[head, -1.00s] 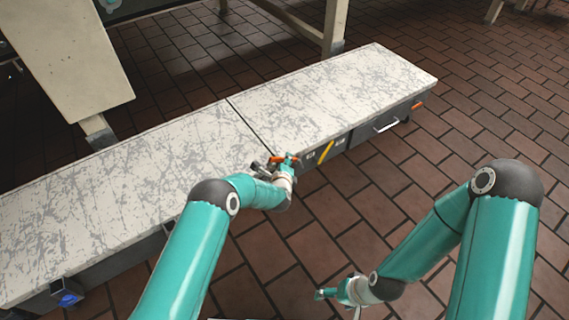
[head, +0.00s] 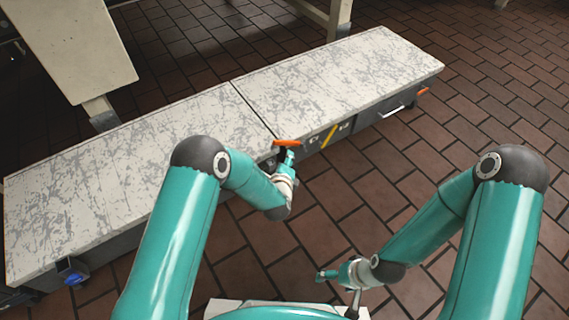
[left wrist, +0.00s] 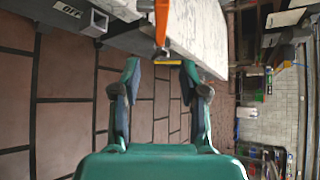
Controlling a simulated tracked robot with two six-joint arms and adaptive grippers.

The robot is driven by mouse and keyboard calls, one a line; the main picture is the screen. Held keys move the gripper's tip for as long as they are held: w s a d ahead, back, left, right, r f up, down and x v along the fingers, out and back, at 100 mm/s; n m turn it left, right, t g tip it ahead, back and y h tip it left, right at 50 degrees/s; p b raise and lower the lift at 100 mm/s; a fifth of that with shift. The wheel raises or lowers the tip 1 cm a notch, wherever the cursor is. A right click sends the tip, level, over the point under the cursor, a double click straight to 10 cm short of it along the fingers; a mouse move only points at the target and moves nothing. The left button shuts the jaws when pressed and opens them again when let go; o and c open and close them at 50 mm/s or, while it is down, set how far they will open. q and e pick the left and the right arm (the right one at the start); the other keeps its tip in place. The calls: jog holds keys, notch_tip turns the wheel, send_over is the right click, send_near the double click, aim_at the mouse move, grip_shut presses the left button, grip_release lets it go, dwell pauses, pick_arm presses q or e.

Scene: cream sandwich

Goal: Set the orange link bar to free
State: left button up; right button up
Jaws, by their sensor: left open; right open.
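The orange link bar (head: 287,143) sits at the front edge of the speckled bench, beside the seam between its two top sections. In the left wrist view the bar (left wrist: 161,22) is at top centre, beyond the fingertips. My left gripper (left wrist: 160,68) is open and empty, its two fingers apart with a gap to the bar. In the head view the left gripper (head: 286,160) is just below the bar and partly hides its mount. My right gripper (head: 324,276) is open and empty, low over the floor, away from the bench.
The bench top (head: 330,75) is bare. Its front carries a metal handle (head: 391,111), a yellow stripe (head: 328,136), a blue knob (head: 74,279) and an orange part (head: 422,91) at the right end. An "OFF" label (left wrist: 68,10) shows in the wrist view. Tiled floor in front is clear.

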pick_arm(q)
jog(key=shift+s+r, duration=0.3)
jog(key=shift+s, duration=0.3)
